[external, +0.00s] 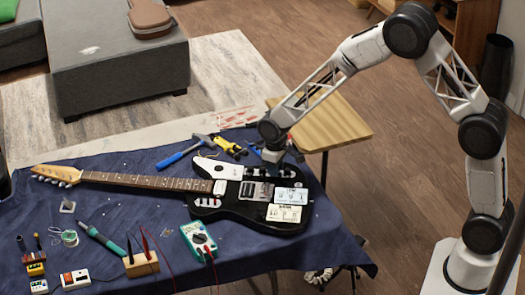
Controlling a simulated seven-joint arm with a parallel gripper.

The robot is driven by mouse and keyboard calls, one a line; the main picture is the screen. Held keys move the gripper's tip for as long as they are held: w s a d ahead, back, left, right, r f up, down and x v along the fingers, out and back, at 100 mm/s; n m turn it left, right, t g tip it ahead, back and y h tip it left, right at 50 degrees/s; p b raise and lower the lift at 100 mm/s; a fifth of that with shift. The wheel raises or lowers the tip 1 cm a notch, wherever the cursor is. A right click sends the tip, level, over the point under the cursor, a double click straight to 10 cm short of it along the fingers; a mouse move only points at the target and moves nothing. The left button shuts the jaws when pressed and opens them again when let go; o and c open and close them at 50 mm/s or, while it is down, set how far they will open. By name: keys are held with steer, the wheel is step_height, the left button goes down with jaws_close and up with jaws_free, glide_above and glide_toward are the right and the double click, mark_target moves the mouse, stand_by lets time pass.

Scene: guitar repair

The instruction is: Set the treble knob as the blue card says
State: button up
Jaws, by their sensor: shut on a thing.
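The black and white electric guitar (262,219) lies on the blue cloth, its neck pointing left. My gripper (270,169) is low at the far edge of the guitar body, pointing down. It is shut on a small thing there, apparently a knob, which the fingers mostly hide. I cannot read the knob's setting. A pale, slightly bluish card (291,196) lies on the right part of the body. A whiter card (284,213) lies just in front of it. The print on both is too small to read.
A hammer (178,155) and yellow-handled tool (228,146) lie behind the guitar, near my gripper. A teal multimeter (198,238), wooden block (142,264) and soldering iron (102,239) lie in front. A wooden stool (335,122) stands behind the table. Small pedals (75,279) sit front left.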

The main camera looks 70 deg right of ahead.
steer(key=n, duration=0.5)
steer(key=shift+n, duration=2.7)
steer(key=o, duration=0.4)
steer(key=shift+r, duration=0.1)
steer(key=shift+r, duration=3.4)
steer(key=shift+r, duration=0.15)
